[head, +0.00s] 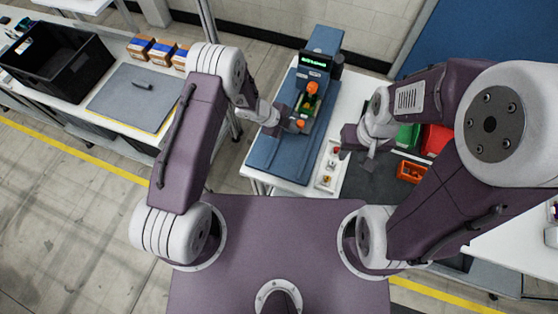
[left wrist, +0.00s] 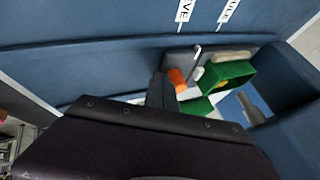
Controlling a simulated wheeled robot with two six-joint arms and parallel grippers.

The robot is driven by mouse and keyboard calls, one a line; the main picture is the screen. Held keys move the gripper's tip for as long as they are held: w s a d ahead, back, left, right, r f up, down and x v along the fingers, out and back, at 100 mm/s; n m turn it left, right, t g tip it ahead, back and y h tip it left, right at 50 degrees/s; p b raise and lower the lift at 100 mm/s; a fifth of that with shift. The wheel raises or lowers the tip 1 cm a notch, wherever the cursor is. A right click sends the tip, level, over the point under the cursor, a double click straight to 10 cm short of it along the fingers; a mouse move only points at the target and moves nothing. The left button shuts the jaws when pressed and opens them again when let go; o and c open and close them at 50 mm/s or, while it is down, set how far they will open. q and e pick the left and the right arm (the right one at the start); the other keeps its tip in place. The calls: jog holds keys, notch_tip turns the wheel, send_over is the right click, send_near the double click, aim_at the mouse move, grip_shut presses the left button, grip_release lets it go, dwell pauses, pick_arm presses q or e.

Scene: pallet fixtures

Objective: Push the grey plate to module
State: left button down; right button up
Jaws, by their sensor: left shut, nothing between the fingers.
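A blue fixture (head: 285,158) with a lit green display (head: 315,62) stands on the white table in the head view. A grey plate (left wrist: 182,56) shows in the left wrist view inside the blue fixture, with a white hook-shaped part at its edge. Green parts (left wrist: 230,76) and an orange part (left wrist: 177,78) are beside it. My left gripper (head: 294,124) is over the fixture, close to the orange and green parts; its shut fingers (left wrist: 161,90) show in the left wrist view beside the orange part. Contact with the plate cannot be told. My right gripper (head: 349,152) hangs right of the fixture.
A white tray with small parts (head: 328,166) lies right of the fixture. Red, green and orange bins (head: 411,171) stand further right, partly behind my right arm. A side table with a black crate (head: 55,60) and a grey mat (head: 132,97) is at left.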

pick_arm(q)
jog(key=shift+w+d, duration=0.25)
jog(key=shift+w, duration=0.45)
jog(key=shift+w+d+r+p, duration=0.1)
jog(key=shift+w+r+p, duration=0.05)
jog(key=shift+w+p, duration=0.2)
jog(key=shift+w+r, duration=0.15)
jog(key=shift+w, duration=0.2)
pick_arm(e)
jog(key=shift+s+r, duration=0.1)
jog(key=shift+r, duration=0.85)
pick_arm(q)
jog(key=shift+s, duration=0.1)
pick_arm(e)
jog(key=shift+s+a+f, duration=0.1)
jog(key=shift+a, duration=0.05)
